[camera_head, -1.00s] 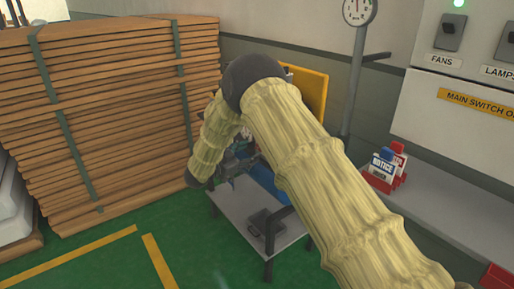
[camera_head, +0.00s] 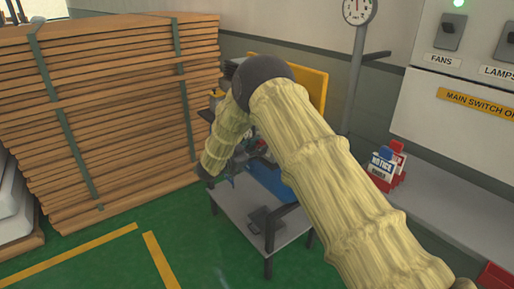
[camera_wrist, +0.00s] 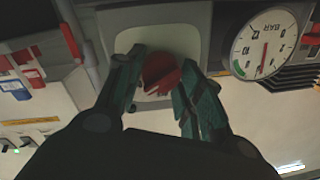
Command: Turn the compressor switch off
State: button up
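The red compressor switch knob (camera_wrist: 160,74) sits on a grey rounded plate (camera_wrist: 188,27) in the wrist view. My gripper (camera_wrist: 163,72) has its two dark green fingers on either side of the knob. The fingertips stand apart with the knob between them. I cannot tell whether both fingers press on it.
A round gauge marked BAR (camera_wrist: 267,46) is right of the knob in the wrist view. Green floor is clear in front.

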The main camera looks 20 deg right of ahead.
jog(key=shift+n, duration=0.4)
jog(key=n+p, duration=0.2)
jog(key=n, duration=0.3)
jog(key=shift+a+r+n+p, duration=0.1)
jog(key=shift+n+p, duration=0.2)
jog(key=n+g+p, duration=0.1)
jog(key=n, duration=0.4)
jog(key=shift+w+p, duration=0.15)
jog(key=shift+p, duration=0.25)
jog(key=o, duration=1)
jog(key=v, duration=1.2)
jog(key=shift+r, duration=0.15)
